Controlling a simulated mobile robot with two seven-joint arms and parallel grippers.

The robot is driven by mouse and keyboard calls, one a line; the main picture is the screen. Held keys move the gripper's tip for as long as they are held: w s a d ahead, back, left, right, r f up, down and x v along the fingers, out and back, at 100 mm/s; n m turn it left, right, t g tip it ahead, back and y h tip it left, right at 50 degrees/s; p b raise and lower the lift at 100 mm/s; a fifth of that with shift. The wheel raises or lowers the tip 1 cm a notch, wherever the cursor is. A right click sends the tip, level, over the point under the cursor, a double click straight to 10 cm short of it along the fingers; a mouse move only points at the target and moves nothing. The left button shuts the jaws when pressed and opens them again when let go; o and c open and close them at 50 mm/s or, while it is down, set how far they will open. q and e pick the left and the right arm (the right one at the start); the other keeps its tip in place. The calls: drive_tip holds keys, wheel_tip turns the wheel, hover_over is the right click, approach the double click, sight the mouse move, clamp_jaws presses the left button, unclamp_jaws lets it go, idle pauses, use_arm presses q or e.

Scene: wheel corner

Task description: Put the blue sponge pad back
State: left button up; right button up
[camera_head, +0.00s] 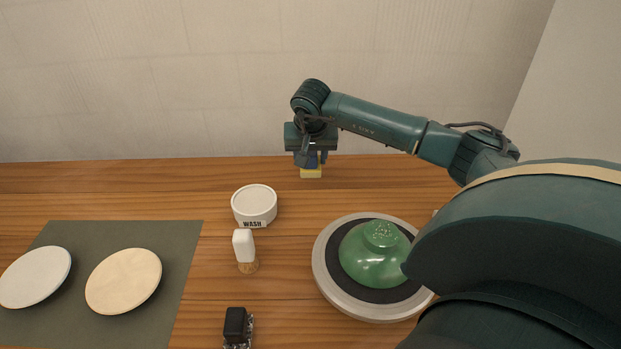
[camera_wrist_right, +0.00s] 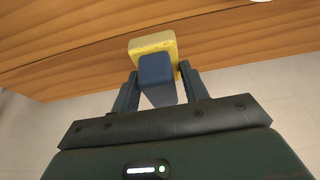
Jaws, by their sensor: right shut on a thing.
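My right gripper (camera_head: 311,158) is at the back of the table, pointing down. In the right wrist view its fingers (camera_wrist_right: 160,90) are shut on the blue sponge pad (camera_wrist_right: 157,77). A yellow block (camera_wrist_right: 154,43) is at the far end of the blue part; I cannot tell if it is joined to the pad or lies under it. In the head view the yellow block (camera_head: 311,173) shows just below the fingers, at or close above the wood, and a little blue (camera_head: 312,161) shows between them. My left gripper is out of view.
A white WASH bowl (camera_head: 254,206) stands left of the gripper, with a white-topped brush (camera_head: 244,250) in front. A green domed piece (camera_head: 377,254) sits on a round wheel (camera_head: 327,275). Two discs (camera_head: 124,281) lie on a grey mat (camera_head: 185,260). A black-topped tool (camera_head: 236,325) is in front.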

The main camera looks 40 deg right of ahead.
drive_tip(key=shift+f, duration=2.85)
drive_tip(key=shift+f, duration=0.35)
drive_tip(key=o, duration=1.1)
drive_tip(key=shift+r, duration=0.1)
drive_tip(key=shift+o, duration=0.2)
drive_tip(key=v, duration=1.3)
drive_tip(key=shift+a, duration=0.25)
drive_tip(key=shift+a, duration=0.1)
